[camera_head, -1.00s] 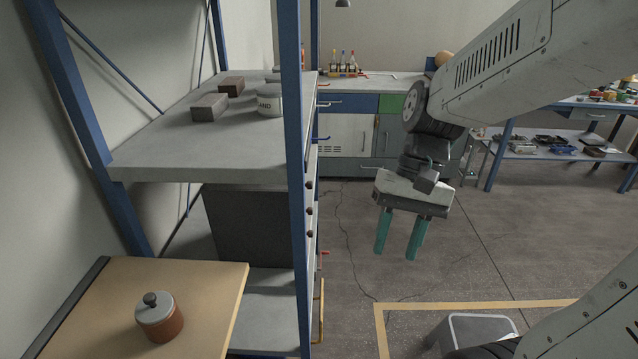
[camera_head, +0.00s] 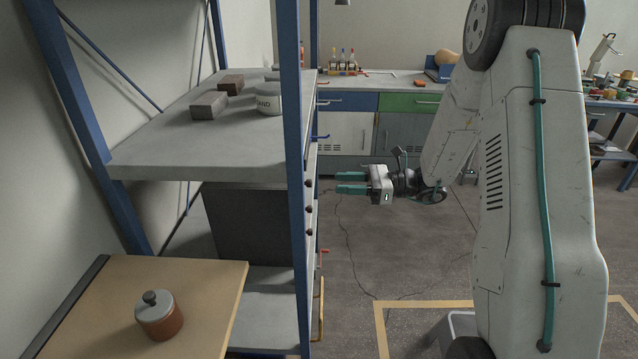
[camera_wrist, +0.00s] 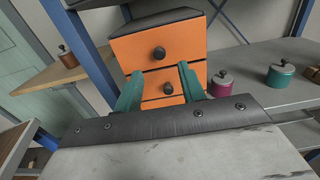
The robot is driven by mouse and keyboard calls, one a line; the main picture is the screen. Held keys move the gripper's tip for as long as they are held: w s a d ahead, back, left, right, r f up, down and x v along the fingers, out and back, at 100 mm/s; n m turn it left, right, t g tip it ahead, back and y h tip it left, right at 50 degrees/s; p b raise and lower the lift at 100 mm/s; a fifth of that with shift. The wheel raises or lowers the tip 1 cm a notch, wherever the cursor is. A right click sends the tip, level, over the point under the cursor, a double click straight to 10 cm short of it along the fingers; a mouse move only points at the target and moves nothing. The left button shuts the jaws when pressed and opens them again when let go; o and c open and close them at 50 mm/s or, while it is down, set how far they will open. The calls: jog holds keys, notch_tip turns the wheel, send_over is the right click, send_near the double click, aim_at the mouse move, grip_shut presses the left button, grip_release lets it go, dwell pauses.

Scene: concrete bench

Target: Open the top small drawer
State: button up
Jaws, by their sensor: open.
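A small drawer unit with orange fronts stands on the shelf. In the wrist view its top small drawer (camera_wrist: 163,50) is shut and has a round dark knob (camera_wrist: 158,53). A lower orange drawer (camera_wrist: 165,85) with its own dark knob sits below. In the head view the unit's dark side (camera_head: 250,228) shows, with several knobs at its right edge; the fronts face away. My gripper (camera_head: 337,182) is open and empty, level, pointing left at the unit from a short distance. In the wrist view its teal fingers (camera_wrist: 160,86) frame the lower drawer, below the top knob.
A blue shelf post (camera_head: 293,150) stands between the unit's side and my gripper's side. Above the unit is a grey shelf (camera_head: 160,150) with bricks and a tin. A wooden table (camera_head: 215,285) holds a lidded jar (camera_head: 158,315). Green and magenta jars stand beside the unit.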

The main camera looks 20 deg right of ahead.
jog(key=x, duration=0.7)
jog(key=shift+s, duration=0.1)
grip_shut()
